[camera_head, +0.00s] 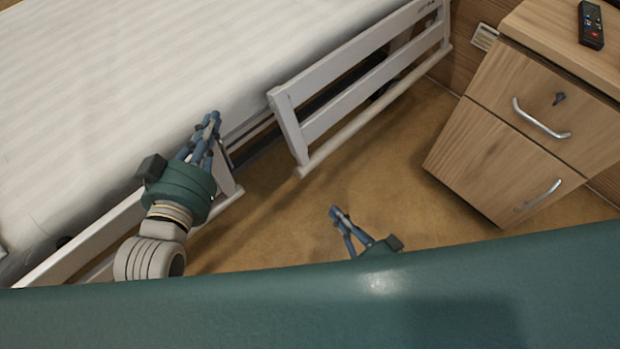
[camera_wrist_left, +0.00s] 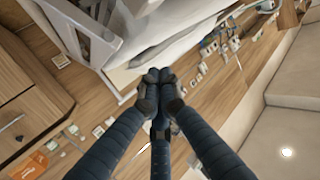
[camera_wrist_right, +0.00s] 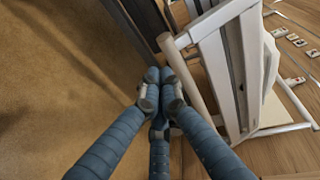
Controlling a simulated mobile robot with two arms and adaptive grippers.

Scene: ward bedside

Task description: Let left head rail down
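The head rail (camera_head: 360,88) is a white slatted side rail along the bed's near side, at the end by the bedside cabinet. Its exact height is hard to judge. A white rail (camera_wrist_left: 85,35) also shows at the upper left in the left wrist view. My left gripper (camera_head: 213,122) is over the bed's edge, left of the head rail and apart from it. Its fingers meet with nothing between them. My right gripper (camera_head: 336,211) is over the floor, in front of the head rail, shut and empty. In the right wrist view a white rail (camera_wrist_right: 240,65) stands right of its fingertips.
The bed's striped mattress (camera_head: 110,80) fills the upper left. A second white rail (camera_head: 85,245) lies partly behind my left arm. A wooden bedside cabinet (camera_head: 500,140) with a remote (camera_head: 591,25) on top stands at right. Bare floor (camera_head: 400,180) lies between.

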